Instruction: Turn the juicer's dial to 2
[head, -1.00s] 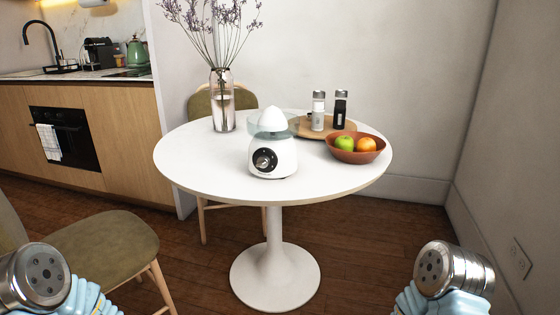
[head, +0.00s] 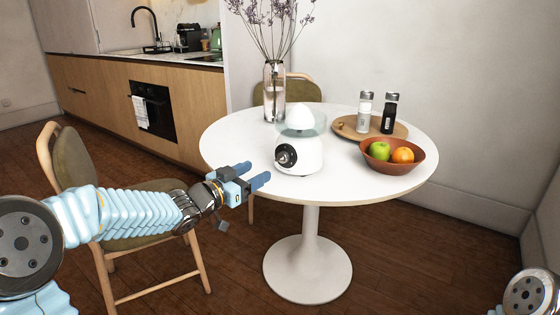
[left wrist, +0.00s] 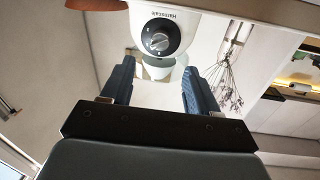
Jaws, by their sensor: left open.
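The white juicer (head: 299,158) stands upright on the round white table (head: 225,150), with a clear bowl and white cone on top. Its black-ringed dial with a silver knob (head: 285,155) faces me. In the left wrist view the juicer (left wrist: 165,25) appears upside down, and its dial (left wrist: 160,37) sits above and between my fingers. The dial's marks are too small to read. My left gripper (head: 258,176) is open and empty, just left of the juicer at the table's edge, apart from the dial. My right gripper is out of view; only part of my right arm shows.
A terracotta bowl (head: 393,165) with a green apple and an orange stands to the juicer's right. Behind are a wooden tray (head: 347,130) with two shakers and a glass vase (head: 274,100). A chair (head: 75,160) stands at left, partly behind my left arm.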

